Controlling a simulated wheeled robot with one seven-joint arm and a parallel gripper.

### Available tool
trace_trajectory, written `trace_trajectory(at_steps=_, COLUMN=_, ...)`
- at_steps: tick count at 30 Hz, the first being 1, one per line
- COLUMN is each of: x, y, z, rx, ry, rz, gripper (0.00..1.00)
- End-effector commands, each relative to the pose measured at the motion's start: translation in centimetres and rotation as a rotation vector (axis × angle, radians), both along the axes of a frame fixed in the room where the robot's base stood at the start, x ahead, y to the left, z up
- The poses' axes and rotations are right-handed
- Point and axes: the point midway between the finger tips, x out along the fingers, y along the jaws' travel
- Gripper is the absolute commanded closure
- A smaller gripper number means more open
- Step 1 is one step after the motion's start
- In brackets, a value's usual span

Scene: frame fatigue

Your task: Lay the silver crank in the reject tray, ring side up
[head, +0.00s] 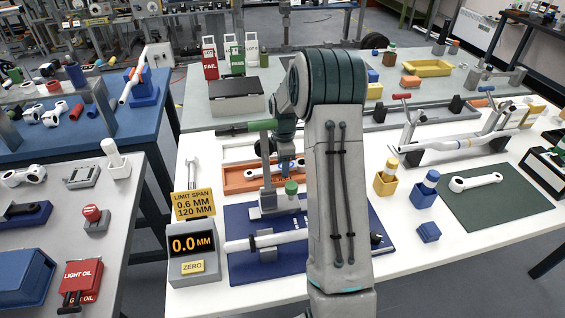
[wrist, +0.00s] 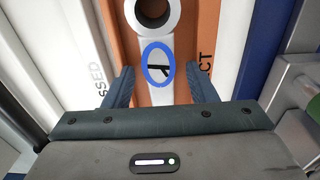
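A silver crank (wrist: 151,50) lies in the orange reject tray (wrist: 207,35), with its round-holed end at the top of the wrist view. A blue ring with a black mark inside shows on its upper face. In the head view, the crank (head: 257,173) shows inside the orange tray (head: 233,186). My gripper (wrist: 162,88) is open. Its two dark fingers stand on either side of the crank's shank, with a gap visible on both sides. In the head view, my gripper (head: 287,165) is low over the tray, partly hidden by my arm.
A white tray (wrist: 62,55) lies beside the orange one. A blue fixture board (head: 240,268) with a white bar and a gauge reading 0.0 MM (head: 194,250) stand in front. Another pale crank (head: 475,182) lies on a green mat (head: 500,208) at right.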

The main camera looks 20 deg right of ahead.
Motion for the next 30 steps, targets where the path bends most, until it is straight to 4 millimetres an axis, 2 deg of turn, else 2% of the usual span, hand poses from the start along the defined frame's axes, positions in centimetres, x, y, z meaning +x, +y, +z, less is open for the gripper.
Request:
trace_trajectory(at_steps=7, x=0.0, y=0.0, z=0.0, rx=0.000, ry=-0.001, rz=0.000, gripper=0.47)
trace_trajectory(at_steps=11, x=0.1, y=0.0, z=1.0, rx=0.000, ry=-0.002, rz=0.000, gripper=0.47)
trace_trajectory(at_steps=14, x=0.1, y=-0.1, z=2.7, rx=-0.001, ry=-0.005, rz=-0.001, gripper=0.47)
trace_trajectory(at_steps=24, x=0.0, y=-0.2, z=10.3, rx=-0.001, ry=-0.005, rz=-0.001, gripper=0.47)
trace_trajectory(at_steps=30, x=0.0, y=-0.3, z=13.1, rx=0.000, ry=-0.002, rz=-0.001, gripper=0.47)
